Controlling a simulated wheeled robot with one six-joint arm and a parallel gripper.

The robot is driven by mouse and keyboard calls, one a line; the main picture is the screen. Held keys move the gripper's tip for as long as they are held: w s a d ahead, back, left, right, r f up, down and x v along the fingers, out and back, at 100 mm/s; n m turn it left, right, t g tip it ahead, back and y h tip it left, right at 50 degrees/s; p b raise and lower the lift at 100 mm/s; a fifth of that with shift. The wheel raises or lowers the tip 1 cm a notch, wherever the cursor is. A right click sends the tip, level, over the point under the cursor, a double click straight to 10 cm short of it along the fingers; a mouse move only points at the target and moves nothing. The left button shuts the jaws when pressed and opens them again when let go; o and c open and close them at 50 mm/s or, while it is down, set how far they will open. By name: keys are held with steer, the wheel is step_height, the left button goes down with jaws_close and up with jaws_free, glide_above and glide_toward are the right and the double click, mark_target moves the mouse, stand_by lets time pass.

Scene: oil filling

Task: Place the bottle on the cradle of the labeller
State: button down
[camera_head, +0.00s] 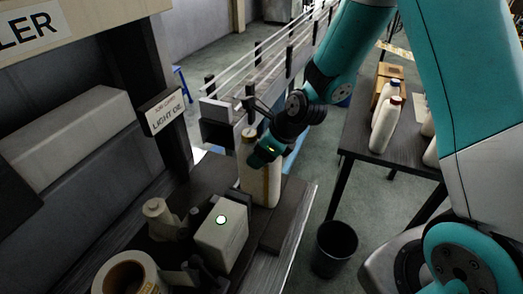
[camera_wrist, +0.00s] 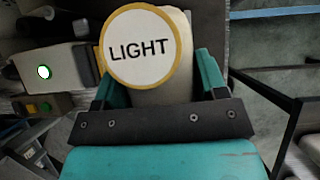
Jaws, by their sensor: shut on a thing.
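The bottle (camera_head: 260,185) is cream-coloured and looks upright in the head view, at the right side of the labeller. My gripper (camera_head: 265,150) is shut on its upper part. In the wrist view the teal fingers (camera_wrist: 160,88) flank the bottle (camera_wrist: 178,92), and a round yellow-rimmed disc (camera_wrist: 141,46) reading "LIGHT" faces the camera. The labeller (camera_head: 220,240) is a pale box with a lit green button, beside a roller and label roll (camera_head: 128,275). It also shows in the wrist view (camera_wrist: 60,72). The cradle cannot be made out clearly; I cannot tell whether the bottle's base touches anything.
A sign reading "LIGHT OIL" (camera_head: 168,112) hangs on a dark post left of the bottle. A railed conveyor (camera_head: 270,75) runs behind. A side table (camera_head: 363,140) at right holds several bottles. A black bin (camera_head: 335,248) stands on the floor between.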

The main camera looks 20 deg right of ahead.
steer(key=shift+c, duration=0.8)
jaws_free()
steer(key=v, duration=1.1)
steer(key=s+a+r+n+g, duration=0.1)
steer(key=s+a+r+n, duration=0.2)
steer(key=s+n, duration=0.3)
steer(key=s+a+r+n+g, duration=0.2)
steer(key=s+n, duration=0.5)
steer(key=n, duration=0.9)
steer(key=s+a+r+n+g, duration=0.1)
steer(key=s+a+r+n, duration=0.2)
steer(key=s+n, duration=0.4)
steer(key=r+n, duration=0.1)
steer(key=n, duration=0.3)
steer(key=shift+a+n+g+h+b, duration=0.3)
steer(key=shift+a+n+b, duration=0.05)
steer(key=shift+a+n, duration=0.05)
